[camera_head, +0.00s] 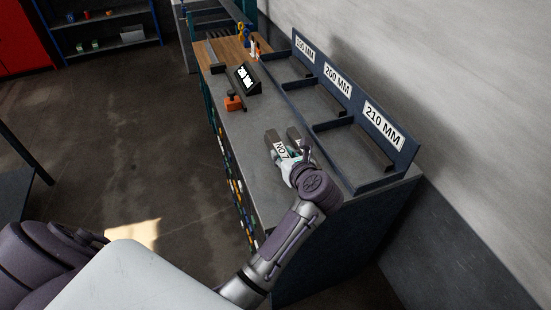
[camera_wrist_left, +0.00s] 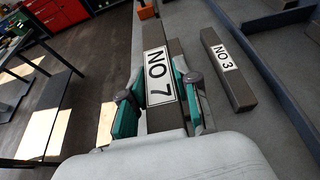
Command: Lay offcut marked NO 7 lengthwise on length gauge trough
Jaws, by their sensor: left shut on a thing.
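The offcut marked NO 7 (camera_head: 273,140) is a dark grey bar with a white label. My left gripper (camera_head: 285,160) is shut around it over the grey bench top. In the left wrist view the NO 7 bar (camera_wrist_left: 155,40) runs between the two teal-padded fingers (camera_wrist_left: 160,95), its label facing up. I cannot tell whether the bar touches the bench. A shorter-looking bar marked NO 3 (camera_wrist_left: 228,65) lies beside it, to the right. A dark long piece (camera_head: 214,55) at the far bench end may be the length gauge trough; its shape is unclear. My right gripper is not in view.
A dark sorting rack (camera_head: 318,128) with labelled bays, including 200 MM and 210 MM, stands along the wall. A tilted black display (camera_head: 246,78) and an orange-black item (camera_head: 234,103) stand between my gripper and the far end. Bare bench (camera_head: 240,135) lies left of the gripper.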

